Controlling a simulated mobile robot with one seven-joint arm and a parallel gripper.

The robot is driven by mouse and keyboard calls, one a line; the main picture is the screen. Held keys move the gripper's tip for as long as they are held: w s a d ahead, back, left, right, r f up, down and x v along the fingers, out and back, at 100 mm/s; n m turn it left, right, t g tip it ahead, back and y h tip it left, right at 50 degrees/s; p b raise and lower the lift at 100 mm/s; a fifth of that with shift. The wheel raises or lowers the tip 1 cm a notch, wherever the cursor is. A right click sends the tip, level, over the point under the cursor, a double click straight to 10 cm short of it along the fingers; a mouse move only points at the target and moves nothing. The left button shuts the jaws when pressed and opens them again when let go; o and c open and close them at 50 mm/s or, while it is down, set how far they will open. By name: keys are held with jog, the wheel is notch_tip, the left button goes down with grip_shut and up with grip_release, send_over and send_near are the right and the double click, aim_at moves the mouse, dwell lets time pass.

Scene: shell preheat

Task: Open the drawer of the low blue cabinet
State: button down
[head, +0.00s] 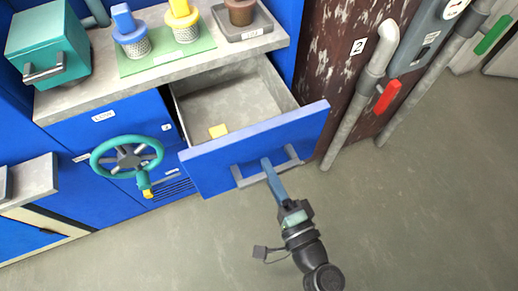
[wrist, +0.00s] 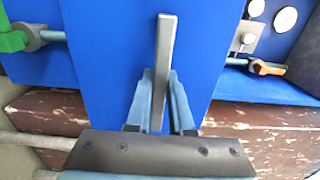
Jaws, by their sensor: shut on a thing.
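The low blue cabinet (head: 95,135) stands at the left of the head view. Its drawer (head: 255,150) is pulled well out, with its grey inside showing and a small yellow block (head: 218,131) lying in it. A grey bar handle (head: 238,176) runs across the drawer front. My gripper (head: 268,165) is shut on this handle near its middle. In the wrist view the handle (wrist: 166,45) runs upright between my two blue fingers (wrist: 160,100), in front of the blue drawer front (wrist: 110,50).
A teal handwheel (head: 127,155) is on the cabinet front, left of the drawer. On the worktop (head: 70,95) are a teal box (head: 48,45), blue and yellow plugs and a brown piece. Pipes with a red lever (head: 388,97) stand at right. The floor (head: 430,200) in front is clear.

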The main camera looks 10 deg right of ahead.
jog(key=shift+v, duration=2.1)
jog(key=c, duration=0.8)
grip_release()
jog(key=p+v, duration=0.1)
jog(key=v, duration=1.2)
jog(key=shift+p, duration=0.35)
